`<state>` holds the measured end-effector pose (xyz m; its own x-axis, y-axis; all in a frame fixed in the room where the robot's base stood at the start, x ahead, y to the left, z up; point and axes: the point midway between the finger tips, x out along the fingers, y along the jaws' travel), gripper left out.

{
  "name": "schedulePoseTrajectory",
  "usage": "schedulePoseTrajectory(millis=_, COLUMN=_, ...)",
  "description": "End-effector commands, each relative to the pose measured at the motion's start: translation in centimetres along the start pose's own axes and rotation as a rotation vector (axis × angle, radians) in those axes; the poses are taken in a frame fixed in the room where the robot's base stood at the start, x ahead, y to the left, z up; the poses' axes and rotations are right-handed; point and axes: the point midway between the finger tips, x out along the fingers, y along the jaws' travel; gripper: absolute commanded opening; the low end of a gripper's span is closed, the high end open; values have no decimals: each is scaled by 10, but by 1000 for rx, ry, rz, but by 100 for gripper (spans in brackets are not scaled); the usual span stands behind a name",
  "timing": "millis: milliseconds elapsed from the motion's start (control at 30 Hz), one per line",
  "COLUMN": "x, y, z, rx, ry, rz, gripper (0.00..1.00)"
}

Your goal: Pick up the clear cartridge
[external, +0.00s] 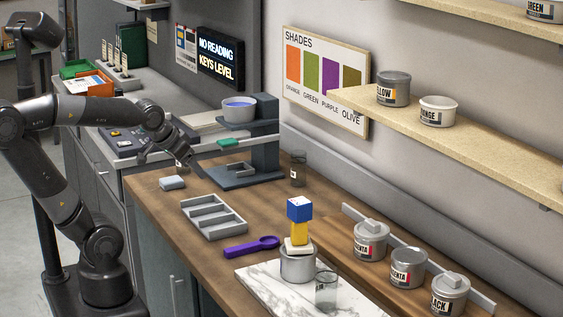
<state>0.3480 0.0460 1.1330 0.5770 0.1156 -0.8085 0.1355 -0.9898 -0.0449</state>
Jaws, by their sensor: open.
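Two see-through cylinders could be the clear cartridge, and I cannot tell which. One clear cylinder (326,291) stands upright on the front of the white marble slab (262,283), beside a grey metal pot. A darker see-through jar (298,170) with a label stands upright at the back of the wooden counter, right of the grey stand. My gripper (195,171) is small in view, above the counter's far left, left of the stand and apart from both cylinders. It is open, and nothing shows between its fingers.
The metal pot (297,266) holds a yellow piece topped by a blue block (300,209). A grey stand (265,150) bears a bowl. A grey divided tray (213,218) and purple scoop (250,247) lie mid-counter. Labelled tins (371,242) line the right. A shelf (470,145) overhangs.

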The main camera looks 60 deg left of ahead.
Motion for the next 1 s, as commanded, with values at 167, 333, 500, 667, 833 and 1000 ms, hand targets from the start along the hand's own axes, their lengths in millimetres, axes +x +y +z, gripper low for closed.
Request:
schedulePoseTrajectory(millis=167, x=38, y=-70, z=-65, rx=-96, ry=164, rz=-137, gripper=69)
schedulePoseTrajectory(millis=333, x=68, y=-142, z=-113, rx=-144, ry=325, rz=-238, gripper=69)
schedulePoseTrajectory(millis=500, x=94, y=-217, z=-141, rx=-168, ry=475, rz=-306, gripper=69)
schedulePoseTrajectory(millis=667, x=115, y=-286, z=-149, rx=-176, ry=607, rz=-335, gripper=69)
schedulePoseTrajectory(millis=833, x=133, y=-354, z=-137, rx=-177, ry=740, rz=-329, gripper=69)
schedulePoseTrajectory(millis=1000, x=144, y=-404, z=-112, rx=-181, ry=849, rz=-296, gripper=69)
